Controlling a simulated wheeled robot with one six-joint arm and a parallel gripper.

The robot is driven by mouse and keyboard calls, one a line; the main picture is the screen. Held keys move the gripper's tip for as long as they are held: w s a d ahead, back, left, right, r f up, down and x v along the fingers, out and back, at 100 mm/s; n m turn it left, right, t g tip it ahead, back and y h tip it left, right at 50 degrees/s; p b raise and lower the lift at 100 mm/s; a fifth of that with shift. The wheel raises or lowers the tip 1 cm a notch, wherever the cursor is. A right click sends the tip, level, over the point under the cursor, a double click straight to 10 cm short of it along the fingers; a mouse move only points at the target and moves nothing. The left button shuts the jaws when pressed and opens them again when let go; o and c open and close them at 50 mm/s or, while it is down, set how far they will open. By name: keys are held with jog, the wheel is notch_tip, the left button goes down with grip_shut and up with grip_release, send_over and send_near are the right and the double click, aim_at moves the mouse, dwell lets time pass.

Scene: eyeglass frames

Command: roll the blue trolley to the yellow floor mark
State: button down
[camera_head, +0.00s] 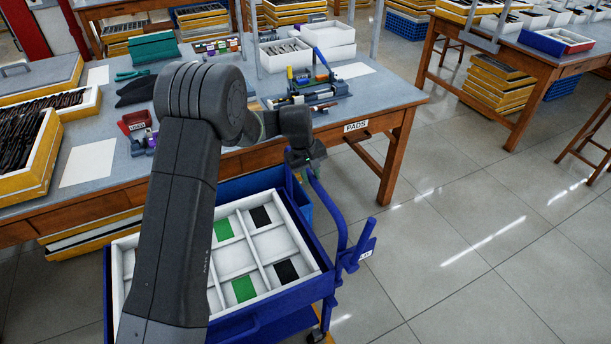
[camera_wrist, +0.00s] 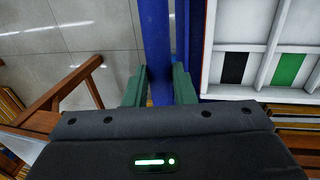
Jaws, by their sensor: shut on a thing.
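The blue trolley (camera_head: 270,318) stands below the front edge of the workbench and carries a white divided tray (camera_head: 312,262) with green and black pieces. Its blue push handle (camera_head: 331,208) rises on the right side. My gripper (camera_head: 307,168) is at the top of this handle. In the wrist view, the two green fingers of my gripper (camera_wrist: 159,88) are closed on either side of the blue handle bar (camera_wrist: 156,35). My arm covers part of the tray and trolley in the head view. No yellow floor mark is visible in either view.
The wooden workbench (camera_head: 398,98) with a PADS label stands right behind the trolley, its leg close to the handle. Another bench (camera_head: 535,62) with stacked yellow crates (camera_head: 492,95) is at the upper right. Grey tiled floor (camera_head: 480,230) to the right is clear.

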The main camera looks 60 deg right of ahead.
jog(key=shift+d+r, duration=0.1)
jog(key=c, duration=1.2)
grip_release()
jog(key=shift+c, duration=0.2)
notch_tip(320, 180, up, 13)
jog(key=w+a, duration=0.1)
jog(key=a, duration=0.1)
jog(key=shift+w+a+r, duration=0.15)
jog(key=shift+w+r, duration=0.05)
jog(key=shift+w, duration=0.2)
jog(key=f, duration=0.4)
jog(key=s+d+f, duration=0.1)
jog(key=f, duration=0.4)
jog(key=d+f, duration=0.1)
jog(key=f, duration=0.3)
jog(key=shift+s+f, duration=0.25)
jog(key=shift+s, duration=0.1)
jog(key=shift+f, duration=0.1)
jog(key=shift+w+a, duration=0.2)
